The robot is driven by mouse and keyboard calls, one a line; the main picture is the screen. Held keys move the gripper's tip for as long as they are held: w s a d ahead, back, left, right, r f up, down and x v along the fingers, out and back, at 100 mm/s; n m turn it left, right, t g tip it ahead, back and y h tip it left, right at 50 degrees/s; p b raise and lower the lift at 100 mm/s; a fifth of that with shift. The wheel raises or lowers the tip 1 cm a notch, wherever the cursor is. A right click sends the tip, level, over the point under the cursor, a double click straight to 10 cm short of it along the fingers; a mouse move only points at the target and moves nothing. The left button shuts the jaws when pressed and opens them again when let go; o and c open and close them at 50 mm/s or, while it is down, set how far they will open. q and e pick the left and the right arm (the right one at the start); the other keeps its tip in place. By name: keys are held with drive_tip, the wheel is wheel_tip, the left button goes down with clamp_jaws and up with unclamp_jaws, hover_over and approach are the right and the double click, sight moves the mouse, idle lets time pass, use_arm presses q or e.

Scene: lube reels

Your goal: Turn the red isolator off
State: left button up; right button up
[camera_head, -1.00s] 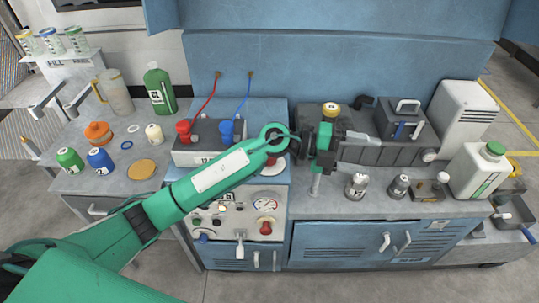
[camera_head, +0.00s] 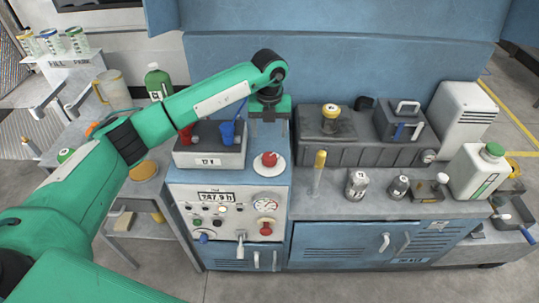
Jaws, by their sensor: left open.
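A red rotary knob (camera_head: 269,160) sits on a pale round plate on top of the blue control cabinet. A second red knob (camera_head: 265,229) is on the cabinet's front panel, below a round gauge. I cannot tell from the picture which of the two is the isolator. My left gripper (camera_head: 269,132) is open and empty. It hangs with its fingers downward, just behind and above the upper red knob, apart from it. My right gripper is not in view.
A yellow-topped tube (camera_head: 319,170) and small bottles stand to the right. The front panel (camera_head: 220,230) carries a display, switches and a lever.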

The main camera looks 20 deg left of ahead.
sight(269, 156)
use_arm(q)
wheel_tip(269, 156, down, 12)
drive_tip(key=p, duration=0.3)
drive_tip(key=shift+r, duration=0.25)
drive_tip(key=shift+c, duration=0.4)
drive_tip(key=c, duration=0.9)
